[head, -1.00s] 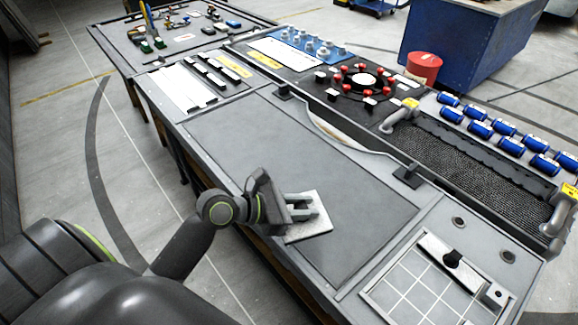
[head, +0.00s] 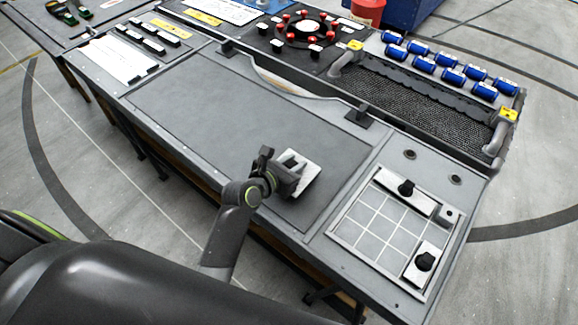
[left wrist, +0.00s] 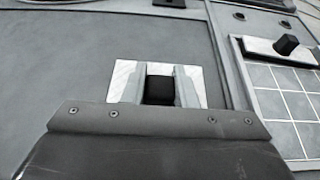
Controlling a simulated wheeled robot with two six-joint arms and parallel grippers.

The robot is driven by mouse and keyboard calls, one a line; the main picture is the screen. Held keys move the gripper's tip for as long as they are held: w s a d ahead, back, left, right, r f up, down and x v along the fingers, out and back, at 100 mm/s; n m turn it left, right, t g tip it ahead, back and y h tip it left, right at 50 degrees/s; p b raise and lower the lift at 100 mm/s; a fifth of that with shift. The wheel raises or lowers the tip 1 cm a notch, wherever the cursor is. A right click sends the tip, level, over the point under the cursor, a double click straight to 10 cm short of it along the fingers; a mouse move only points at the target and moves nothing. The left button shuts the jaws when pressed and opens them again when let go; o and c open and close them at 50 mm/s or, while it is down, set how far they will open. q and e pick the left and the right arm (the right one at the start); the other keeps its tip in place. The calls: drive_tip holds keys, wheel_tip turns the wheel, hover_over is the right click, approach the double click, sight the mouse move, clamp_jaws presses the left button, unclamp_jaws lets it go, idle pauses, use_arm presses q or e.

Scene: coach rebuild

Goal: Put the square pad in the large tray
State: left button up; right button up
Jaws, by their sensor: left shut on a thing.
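The square pad (head: 308,180) is a pale, flat square plate with a black knob. My left gripper (head: 293,177) is shut on the knob. In the left wrist view, the knob (left wrist: 159,91) sits between the two fingers and the pad (left wrist: 123,78) shows around them. The pad is over the right part of the dark bench panel (head: 210,115); whether it touches is unclear. Right of it is a shallow, pale-rimmed tray (head: 341,228) with grid lines and knobbed plates. A dark mesh tray (head: 430,100) with two grey handles lies behind. My right gripper is not in view.
A long plate (head: 398,190) with a knob lies along the grid tray's back, and a shorter knobbed plate (head: 424,264) at its right front. A black clamp (head: 358,115) stands on the panel's back edge. The panel is otherwise clear.

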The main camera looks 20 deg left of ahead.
use_arm(q)
drive_tip(key=shift+f, duration=1.8)
drive_tip(key=o, duration=1)
drive_tip(key=shift+f+b, duration=0.15)
drive_tip(key=shift+b, duration=0.15)
drive_tip(key=shift+r, duration=0.2)
drive_tip(key=v, duration=1.2)
